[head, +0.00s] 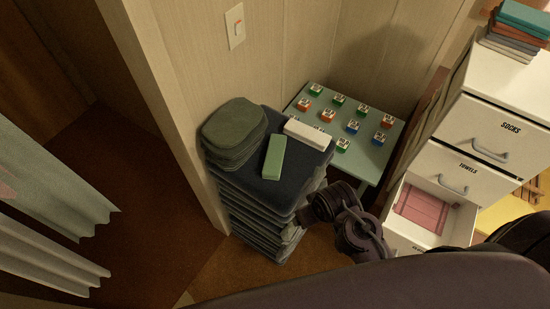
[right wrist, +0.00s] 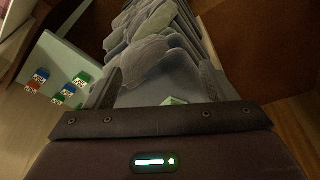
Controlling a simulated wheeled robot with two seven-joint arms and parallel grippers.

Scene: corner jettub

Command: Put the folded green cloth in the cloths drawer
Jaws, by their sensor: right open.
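A light green folded cloth (head: 274,157) lies on top of a tall stack of dark blue folded fabric (head: 300,163). A white block-shaped item (head: 307,134) lies beside it. My right gripper (right wrist: 160,82) is open, with its fingers spread in the right wrist view; a small light green piece, seemingly the cloth (right wrist: 173,101), shows low between them. In the head view my right arm reaches the stack's right side, and its fingertips are hard to make out. A white drawer unit (head: 480,128) stands at right. My left gripper is not in view.
Grey-green folded fabric (head: 233,130) sits on the stack's left. A pale green table (head: 375,163) behind holds several small coloured blocks. Upper drawers marked SOCKS (head: 497,137) and TOWELS (head: 465,180) are closed. Curtains (head: 45,215) hang at left; the floor between is clear.

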